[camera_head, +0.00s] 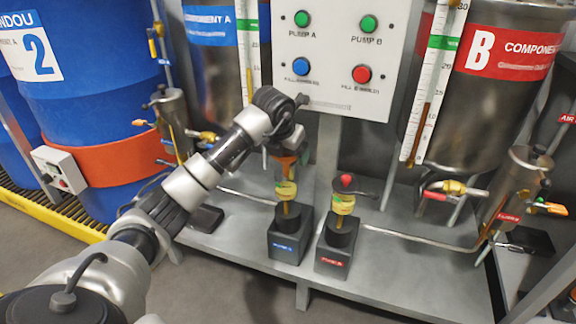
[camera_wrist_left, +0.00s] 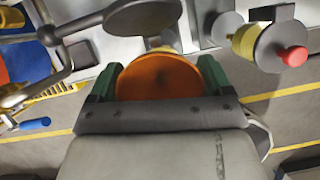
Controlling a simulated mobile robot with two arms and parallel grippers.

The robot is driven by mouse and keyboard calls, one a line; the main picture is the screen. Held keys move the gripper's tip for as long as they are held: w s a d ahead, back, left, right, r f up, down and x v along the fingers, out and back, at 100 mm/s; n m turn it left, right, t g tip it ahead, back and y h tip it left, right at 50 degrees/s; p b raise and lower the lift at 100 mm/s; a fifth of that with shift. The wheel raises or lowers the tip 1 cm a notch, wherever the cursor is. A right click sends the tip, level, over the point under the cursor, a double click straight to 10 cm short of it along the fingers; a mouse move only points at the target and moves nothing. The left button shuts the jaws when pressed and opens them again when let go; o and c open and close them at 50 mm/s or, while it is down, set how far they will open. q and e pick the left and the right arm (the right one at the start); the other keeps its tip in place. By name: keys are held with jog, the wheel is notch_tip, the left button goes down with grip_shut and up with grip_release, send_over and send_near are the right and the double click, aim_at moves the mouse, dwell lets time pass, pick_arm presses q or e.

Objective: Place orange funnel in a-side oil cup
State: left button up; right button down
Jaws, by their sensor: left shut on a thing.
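My left gripper (camera_head: 290,146) is shut on the orange funnel (camera_head: 285,165). In the left wrist view the funnel's round orange top (camera_wrist_left: 157,78) sits between the green fingers of the gripper (camera_wrist_left: 158,86). The a-side oil cup (camera_head: 286,190), yellowish, stands on the blue-labelled pump block (camera_head: 290,236). The funnel is directly above this cup, its lower end at or near the cup's top; I cannot tell whether it is inside. In the left wrist view a dark round lid (camera_wrist_left: 143,17) is beside the funnel. My right gripper is not in view.
A second yellowish cup (camera_head: 343,204) with a red-knobbed lid (camera_head: 347,181) stands close on the right, on the red-labelled block (camera_head: 335,248). The control panel (camera_head: 340,50) is behind and above. Metal tanks and pipes flank the grey shelf (camera_head: 390,272).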

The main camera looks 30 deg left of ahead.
aim_at(288, 165)
pick_arm(q)
notch_tip(288, 165, down, 2)
jog(key=shift+f+b, duration=0.2)
jog(key=shift+b, duration=0.1)
jog(key=shift+f, duration=0.4)
jog(key=shift+r, duration=0.1)
jog(key=shift+f, duration=0.6)
jog(key=o, duration=0.8)
jog(key=shift+r, duration=0.1)
